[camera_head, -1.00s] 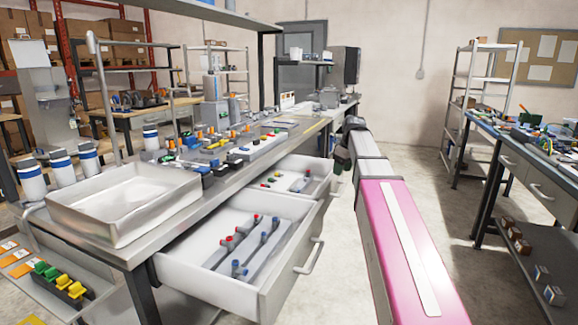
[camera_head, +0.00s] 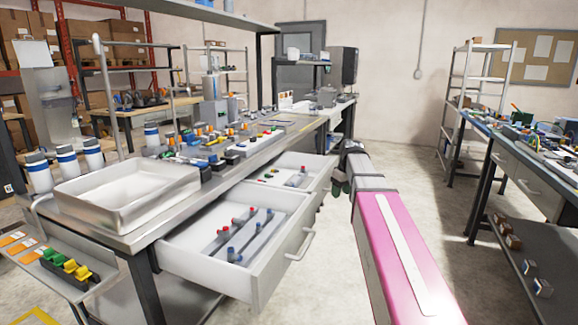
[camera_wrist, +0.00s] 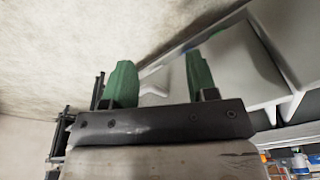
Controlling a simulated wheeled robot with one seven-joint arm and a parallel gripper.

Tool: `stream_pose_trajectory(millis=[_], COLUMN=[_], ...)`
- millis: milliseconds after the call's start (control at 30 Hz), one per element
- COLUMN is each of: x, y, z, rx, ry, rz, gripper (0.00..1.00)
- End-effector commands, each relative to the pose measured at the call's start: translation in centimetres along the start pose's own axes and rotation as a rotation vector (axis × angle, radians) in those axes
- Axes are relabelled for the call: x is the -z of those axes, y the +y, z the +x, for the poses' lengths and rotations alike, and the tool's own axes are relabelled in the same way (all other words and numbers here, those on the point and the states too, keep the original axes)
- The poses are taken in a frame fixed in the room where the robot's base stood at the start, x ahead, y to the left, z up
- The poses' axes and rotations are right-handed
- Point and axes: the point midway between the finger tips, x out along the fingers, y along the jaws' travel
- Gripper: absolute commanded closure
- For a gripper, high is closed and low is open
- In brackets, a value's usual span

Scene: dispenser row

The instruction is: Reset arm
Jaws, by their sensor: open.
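My gripper (camera_wrist: 160,84) shows in the wrist view with two green fingers spread apart and nothing between them. In the head view my gripper (camera_head: 340,180) is small and partly hidden at the far end of my pink and grey arm. It is just right of the open drawers. The front drawer (camera_head: 262,275) is pulled out and holds several red- and blue-capped parts in rails. The rear drawer (camera_head: 318,170) is also pulled out, with a few small parts inside.
The workbench carries an empty metal tray (camera_head: 62,200), several blue-banded bottles (camera_head: 67,163) and rows of small coloured parts. A second table (camera_head: 540,190) stands at the right. Open floor (camera_head: 440,225) lies between my arm and that table.

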Motion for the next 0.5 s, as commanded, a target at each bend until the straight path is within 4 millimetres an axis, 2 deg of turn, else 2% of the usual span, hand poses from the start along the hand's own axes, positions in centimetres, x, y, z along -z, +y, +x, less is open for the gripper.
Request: stream_pose_trajectory(millis=[167, 300, 500], x=[-2.9, -5.9, -10.3], y=[-1.8, -3.5, -6.3], z=[4.9, 9.4, 15.1], rx=[-0.003, -0.014, -0.032], ry=[-0.026, -0.049, -0.082], rz=[0.097, 0.198, 0.340], gripper=[0.47, 0.47, 0.47])
